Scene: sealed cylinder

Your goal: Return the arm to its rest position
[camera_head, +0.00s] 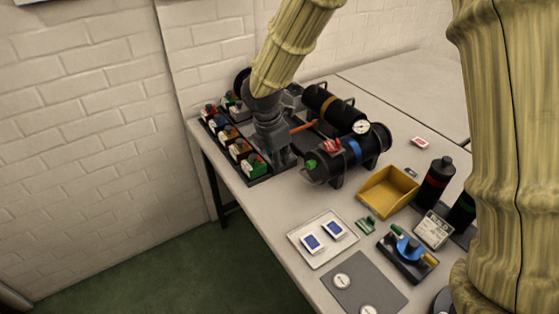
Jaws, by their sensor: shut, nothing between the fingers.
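My gripper (283,160) is at the end of my arm, pointing down over the table's far left part. It is shut with nothing between its fingers. It is beside the black rack of coloured blocks and left of the black cylinder with a blue band (343,155). Whether its fingertips touch anything cannot be told. A second black cylinder with an orange band (333,107) lies behind the first. My arm covers part of the rack and what is behind it.
The rack with a green block (254,167) lies along the left edge. A yellow tray (388,193), a white tray (322,257), a grey mat (376,292), a blue-and-black device (406,251) and a dark bottle (435,183) stand nearer. A brick wall (90,120) rises behind.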

